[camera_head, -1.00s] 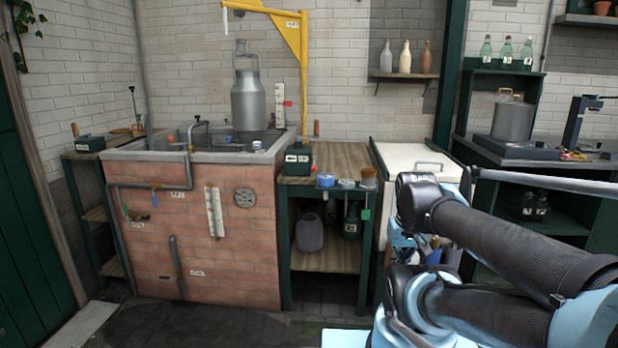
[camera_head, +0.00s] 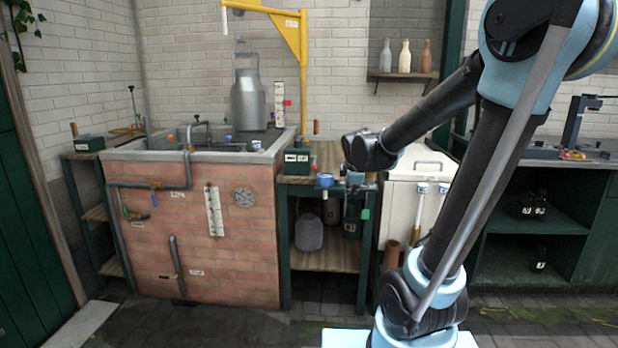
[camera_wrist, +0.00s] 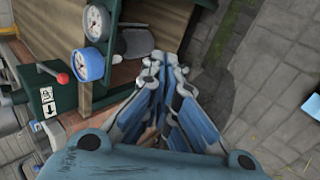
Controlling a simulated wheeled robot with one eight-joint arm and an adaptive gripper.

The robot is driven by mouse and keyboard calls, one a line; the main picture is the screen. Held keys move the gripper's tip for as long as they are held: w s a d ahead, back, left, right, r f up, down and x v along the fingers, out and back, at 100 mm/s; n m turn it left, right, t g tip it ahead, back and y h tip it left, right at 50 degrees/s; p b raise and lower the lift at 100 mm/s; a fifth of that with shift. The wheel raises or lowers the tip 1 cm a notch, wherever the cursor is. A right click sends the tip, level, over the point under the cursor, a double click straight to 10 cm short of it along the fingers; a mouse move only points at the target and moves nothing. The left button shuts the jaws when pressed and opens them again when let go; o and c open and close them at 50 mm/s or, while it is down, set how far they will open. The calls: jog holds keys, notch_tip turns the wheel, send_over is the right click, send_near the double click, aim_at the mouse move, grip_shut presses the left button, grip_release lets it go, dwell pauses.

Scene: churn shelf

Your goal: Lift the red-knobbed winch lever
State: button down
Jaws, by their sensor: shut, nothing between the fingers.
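The winch lever's red knob (camera_wrist: 63,78) shows at the left of the wrist view, on a short rod from a dark green box (camera_wrist: 42,92) with white arrow labels. In the head view the green box (camera_head: 297,162) sits on the wooden bench right of the brick tank. In the head view the gripper is hard to make out, near the bench's front right corner.
A metal milk can (camera_head: 249,100) hangs from the yellow crane (camera_head: 290,35) over the brick tank (camera_head: 200,235). A white chest (camera_head: 405,200) stands right of the bench.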

jog(key=w+a+n+t+y, duration=0.2)
jog(key=w+a+n+t, duration=0.1)
jog(key=w+a+n, duration=0.8)
jog(key=w+a, duration=0.3)
jog(key=a, duration=0.3)
jog(key=shift+a+f+n, duration=0.15)
jog(key=shift+n, duration=0.15)
jog(key=x, duration=0.9)
jog(key=shift+w+a+f, duration=0.15)
jog(key=shift+w+f, duration=0.05)
jog(key=shift+w, duration=0.25)
jog(key=shift+w+d+r, duration=0.2)
jog(key=shift+d+r, duration=0.4)
jog(key=shift+r, duration=0.1)
jog(key=shift+w+d+r, duration=0.25)
jog(key=shift+d+r, duration=0.35)
jog(key=shift+r, duration=0.15)
jog(key=shift+a, duration=0.1)
